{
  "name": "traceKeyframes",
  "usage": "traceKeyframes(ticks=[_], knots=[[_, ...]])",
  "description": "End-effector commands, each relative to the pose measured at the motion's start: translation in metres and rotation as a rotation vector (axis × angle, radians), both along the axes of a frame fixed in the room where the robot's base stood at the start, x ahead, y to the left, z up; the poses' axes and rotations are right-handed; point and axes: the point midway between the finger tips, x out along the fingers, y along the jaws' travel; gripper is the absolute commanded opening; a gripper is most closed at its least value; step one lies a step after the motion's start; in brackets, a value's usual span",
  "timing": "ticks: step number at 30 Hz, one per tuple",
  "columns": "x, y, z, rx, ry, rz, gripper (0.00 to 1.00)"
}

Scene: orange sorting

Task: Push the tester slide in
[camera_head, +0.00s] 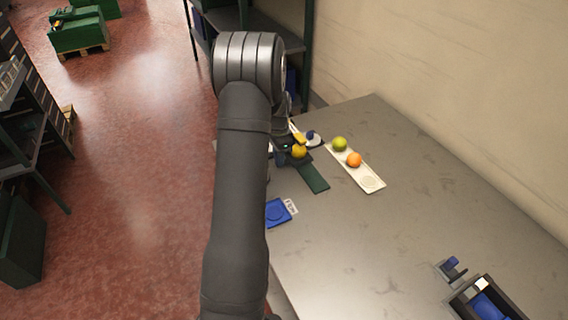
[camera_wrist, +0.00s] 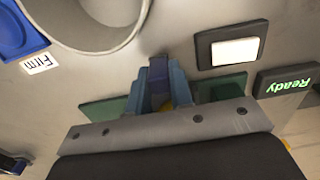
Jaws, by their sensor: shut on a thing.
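The tester is partly hidden by my arm in the head view; its dark green slide track (camera_head: 313,178) sticks out toward the lower right. A yellow-orange fruit (camera_head: 299,151) sits at the track's upper end. In the wrist view the green track (camera_wrist: 222,88) runs across behind my gripper (camera_wrist: 155,88). A bit of yellow shows low between the fingers. The tester's display (camera_wrist: 288,80) reads "Ready" in green. My gripper is mostly hidden in the head view.
A white tray (camera_head: 370,183) holds a green and an orange fruit, with one empty spot. A blue plate (camera_head: 277,212) has a label, "Firm" in the wrist view. A dark box (camera_head: 463,300) stands at lower right. The table's middle is clear.

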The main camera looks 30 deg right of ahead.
Motion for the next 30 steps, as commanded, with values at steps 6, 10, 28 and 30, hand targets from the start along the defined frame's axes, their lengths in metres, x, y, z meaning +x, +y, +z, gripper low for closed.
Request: traceKeyframes(ticks=[6,10,28,30], knots=[[0.006,0.0,0.002,-0.004,-0.011,0.0,0.0],[0.007,0.0,0.002,-0.005,-0.015,0.001,0.26],[0.005,0.0,0.028,-0.004,-0.011,0.0,0.42],[0.005,0.0,0.043,-0.005,-0.011,0.0,0.42]])
